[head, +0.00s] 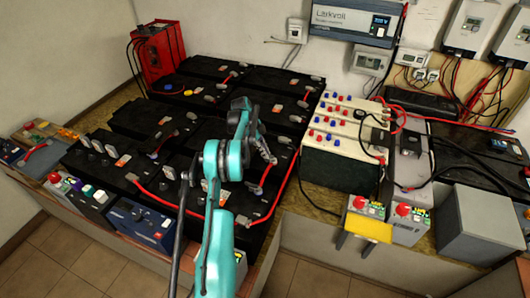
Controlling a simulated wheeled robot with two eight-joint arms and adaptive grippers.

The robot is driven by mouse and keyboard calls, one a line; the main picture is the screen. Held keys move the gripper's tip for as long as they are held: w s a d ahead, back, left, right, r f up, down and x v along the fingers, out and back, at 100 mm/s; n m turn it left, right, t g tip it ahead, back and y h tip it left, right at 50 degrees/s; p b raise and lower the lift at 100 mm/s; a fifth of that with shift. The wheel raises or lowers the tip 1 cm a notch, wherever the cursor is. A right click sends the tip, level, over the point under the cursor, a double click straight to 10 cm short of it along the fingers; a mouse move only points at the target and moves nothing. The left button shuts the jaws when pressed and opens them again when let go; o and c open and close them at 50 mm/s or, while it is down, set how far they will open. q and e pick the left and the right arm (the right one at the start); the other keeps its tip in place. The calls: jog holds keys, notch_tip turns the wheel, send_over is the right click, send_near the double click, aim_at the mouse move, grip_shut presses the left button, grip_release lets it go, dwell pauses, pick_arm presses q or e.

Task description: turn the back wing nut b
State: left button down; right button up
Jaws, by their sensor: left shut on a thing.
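My left gripper (267,158) reaches down over the black batteries in the middle of the picture, at the end of my teal arm. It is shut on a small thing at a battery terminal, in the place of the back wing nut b. The nut is too small and too covered by the fingers to show clearly. A black battery (248,200) with a red cable (270,172) lies just below and around the gripper. My right gripper is not in view.
More black batteries (120,180) with red cables fill the bench to the left. A cream battery block (335,140) with red and blue caps stands to the right. A red charger (158,48) stands at the back left. A grey box (484,222) sits at the right.

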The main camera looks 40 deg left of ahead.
pick_arm(q)
jog(key=shift+m+g, duration=0.3)
jog(key=shift+m, duration=0.3)
jog(key=c, duration=1.6)
grip_release()
jog(key=v, duration=1.2)
jog(key=shift+w, duration=0.1)
